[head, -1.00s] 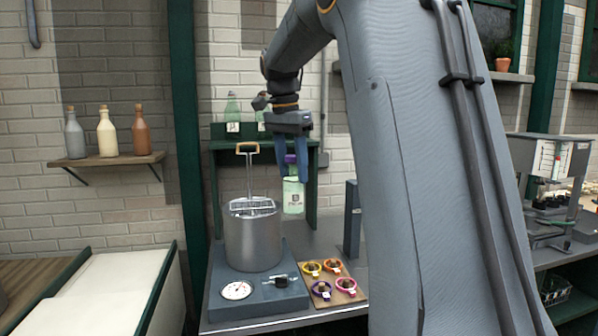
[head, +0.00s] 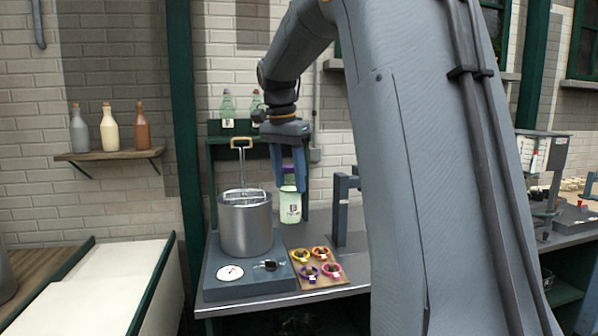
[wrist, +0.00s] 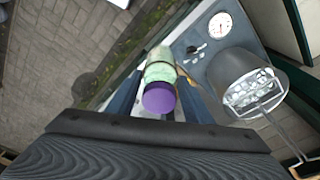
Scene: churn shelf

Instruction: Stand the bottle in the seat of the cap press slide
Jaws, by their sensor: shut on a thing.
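My gripper (head: 289,174) points down and is shut on a pale green bottle (head: 290,207) with a purple cap and a pale label. The bottle hangs upright, just right of the steel pot. In the wrist view the purple cap (wrist: 159,98) lies between my fingers, with the green bottle (wrist: 161,70) beyond it. A blue-grey upright frame (head: 342,205), which may be the cap press, stands to the right of the bottle, partly hidden by my arm. I cannot make out its slide or seat.
A steel pot (head: 246,228) with a tall handle stands on a blue-grey scale (head: 225,284) left of the bottle. A board (head: 331,279) with several coloured rings lies in front. Green bottles (head: 228,110) stand on the rack behind. Wall-shelf bottles (head: 108,130) are far left.

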